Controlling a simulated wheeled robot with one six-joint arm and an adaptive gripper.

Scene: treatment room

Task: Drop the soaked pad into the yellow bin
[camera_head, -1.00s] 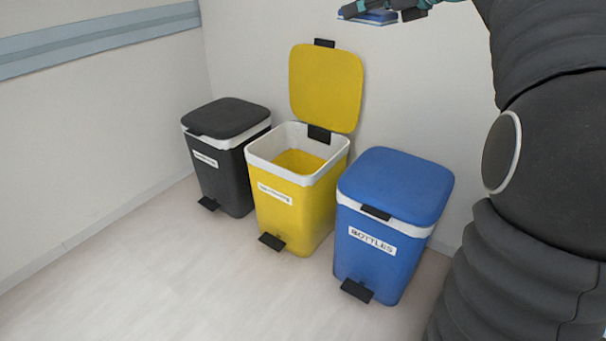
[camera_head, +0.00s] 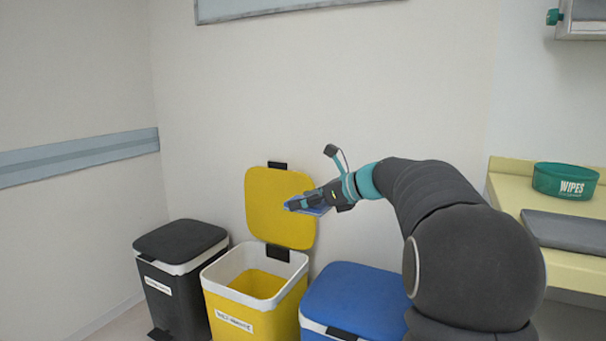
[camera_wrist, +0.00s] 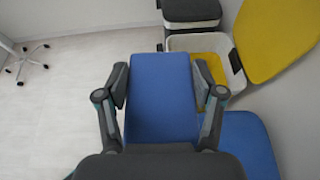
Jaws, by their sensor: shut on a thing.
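My gripper (camera_head: 306,201) is shut on a flat blue pad (camera_wrist: 160,95), with one finger on each side of it in the wrist view. The pad also shows as a thin blue edge (camera_head: 318,209) in the head view. The yellow bin (camera_head: 236,318) stands on the floor with its lid (camera_head: 278,205) raised, its white rim and yellow inside showing. In the head view the pad appears in front of the lid's right part, above and to the right of the bin's opening. In the wrist view the yellow bin (camera_wrist: 207,71) lies beyond the pad's right far corner.
A black bin (camera_head: 181,245) with a shut lid stands left of the yellow one, and a blue bin (camera_head: 355,300) with a shut lid stands right. A counter (camera_head: 505,190) at right bears a green wipes tub (camera_head: 566,180) and a grey mat (camera_head: 570,231). A wheeled stand base (camera_wrist: 30,62) is on the floor.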

